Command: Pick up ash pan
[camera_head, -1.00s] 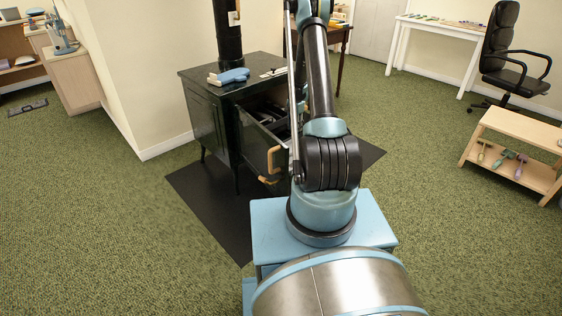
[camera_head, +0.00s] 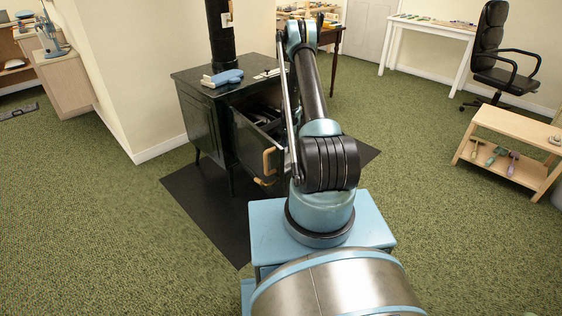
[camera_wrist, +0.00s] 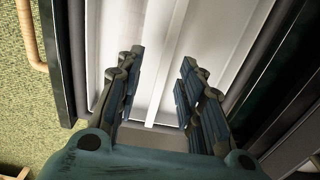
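The black stove (camera_head: 201,130) stands left of my arm with its front pulled open, a wooden handle (camera_head: 268,161) on the open front. In the wrist view, a pale metal tray (camera_wrist: 133,22) with a raised strip down its middle lies below my gripper (camera_wrist: 162,58); it appears to be the ash pan. Dark walls frame it on both sides. My gripper is open, its fingers apart over the tray with nothing visible between them. Whether the fingertips touch the tray, I cannot tell. In the head view, my arm hides the gripper.
A light blue tool (camera_head: 222,78) lies on the stove top, beside the stovepipe (camera_head: 222,35). A black mat (camera_head: 215,212) lies under the stove. A wooden shelf bench (camera_head: 515,130) and an office chair (camera_head: 497,60) stand at right. Green carpet between is clear.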

